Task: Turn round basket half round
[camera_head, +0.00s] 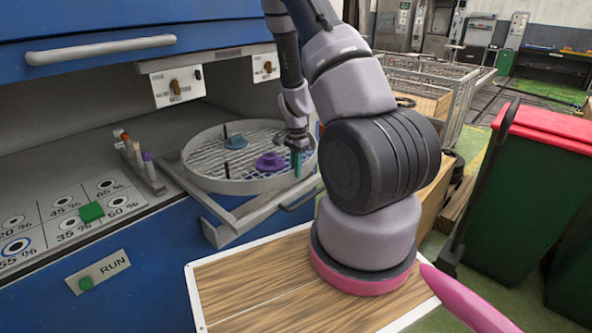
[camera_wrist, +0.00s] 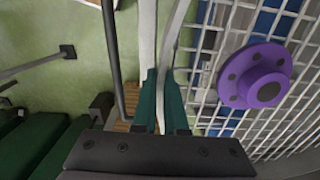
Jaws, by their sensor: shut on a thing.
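The round basket (camera_head: 232,185) is a shallow pale ring with a wire mesh floor. It sits on a pulled-out support frame (camera_head: 213,212) in front of the blue cabinet. My gripper (camera_head: 296,163) is at the right side of the basket, pointing down. Its green fingers are shut on the basket's rim. In the wrist view the rim (camera_wrist: 169,40) runs between the fingertips of my gripper (camera_wrist: 161,85). A purple flanged part (camera_head: 269,162) lies on the mesh; it also shows in the wrist view (camera_wrist: 262,76). A blue part (camera_head: 235,142) lies farther back.
Black pegs (camera_head: 227,171) stand in the basket. The blue cabinet (camera_head: 140,50) overhangs behind it. A percentage panel (camera_head: 70,217) and a rack of tubes (camera_head: 141,163) are at left. A red-lidded green bin (camera_head: 535,190) and wire cages (camera_head: 430,75) are at right.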

